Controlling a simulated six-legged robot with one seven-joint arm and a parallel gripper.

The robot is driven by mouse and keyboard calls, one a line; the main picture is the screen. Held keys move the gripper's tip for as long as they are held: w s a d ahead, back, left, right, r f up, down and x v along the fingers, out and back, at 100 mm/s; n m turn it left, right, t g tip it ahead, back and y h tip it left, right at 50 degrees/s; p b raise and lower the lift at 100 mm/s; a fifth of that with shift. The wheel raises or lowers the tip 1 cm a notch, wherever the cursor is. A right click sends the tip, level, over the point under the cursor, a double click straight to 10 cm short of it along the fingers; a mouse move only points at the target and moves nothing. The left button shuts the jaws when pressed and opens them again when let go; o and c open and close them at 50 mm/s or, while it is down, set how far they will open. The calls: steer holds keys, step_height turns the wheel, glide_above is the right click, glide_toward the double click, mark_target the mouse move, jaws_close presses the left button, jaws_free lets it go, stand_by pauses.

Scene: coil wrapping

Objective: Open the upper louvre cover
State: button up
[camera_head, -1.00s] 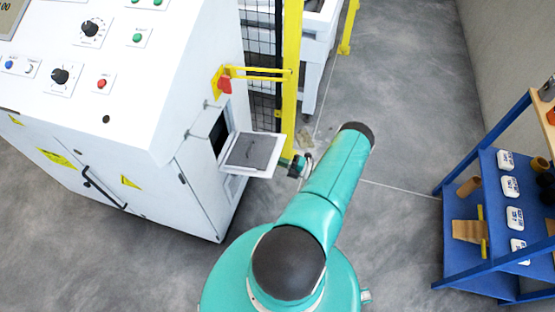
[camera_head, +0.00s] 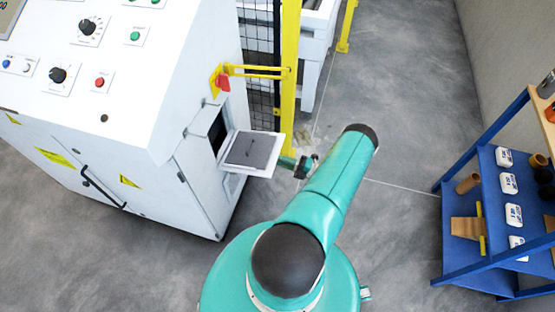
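The white cover with a grey inset panel (camera_head: 251,150) stands out from the right side of the white machine (camera_head: 140,130), beside a dark opening (camera_head: 218,133). It looks swung open and roughly level, with a small dark handle on the panel. I take it to be the louvre cover; no slats can be made out. My gripper (camera_head: 306,166) is small and dark, just right of the cover's outer edge, with a narrow gap seeming to show between them. My teal arm hides part of the wrist. Whether the fingers are open cannot be made out.
A yellow post (camera_head: 290,75) and black mesh fence (camera_head: 258,60) stand close behind the cover. A red padlock-like piece (camera_head: 223,82) hangs above the opening. A blue shelf rack (camera_head: 462,258) with small boxes stands at the right. The floor between is clear.

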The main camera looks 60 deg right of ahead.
steer(key=v, duration=1)
steer(key=shift+s, duration=0.2)
